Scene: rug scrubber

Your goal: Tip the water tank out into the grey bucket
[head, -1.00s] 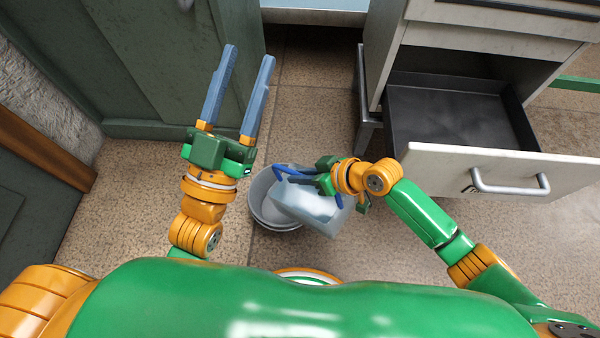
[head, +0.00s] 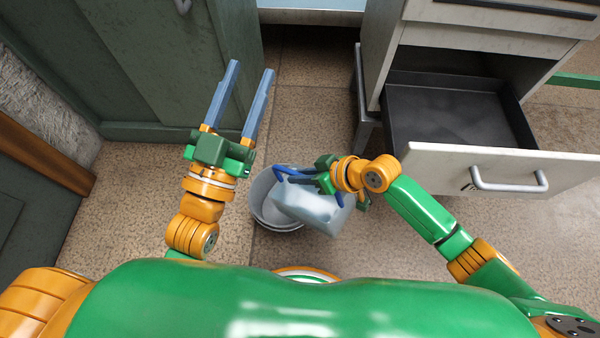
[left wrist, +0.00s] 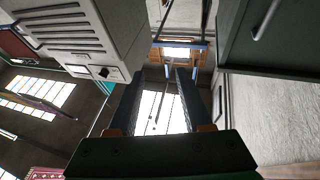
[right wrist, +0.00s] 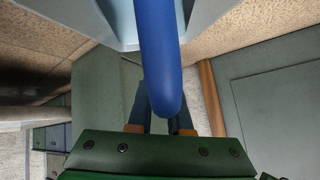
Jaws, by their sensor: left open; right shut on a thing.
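The water tank (head: 318,210) is a pale, translucent box with a blue handle (head: 296,174). It is tilted over the grey bucket (head: 264,206) in the head view and hides the bucket's right part. My right gripper (head: 305,181) is shut on the blue handle. The handle (right wrist: 160,60) also fills the middle of the right wrist view, between the fingers. I cannot see water running out. My left gripper (head: 246,96) is open and empty, raised to the left of the bucket, its fingers pointing away from my body.
An open drawer (head: 450,115) with a white front stands out from the cabinet at the right, near my right arm. A dark green cabinet (head: 150,60) stands at the back left. The speckled floor (head: 310,110) between them is clear.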

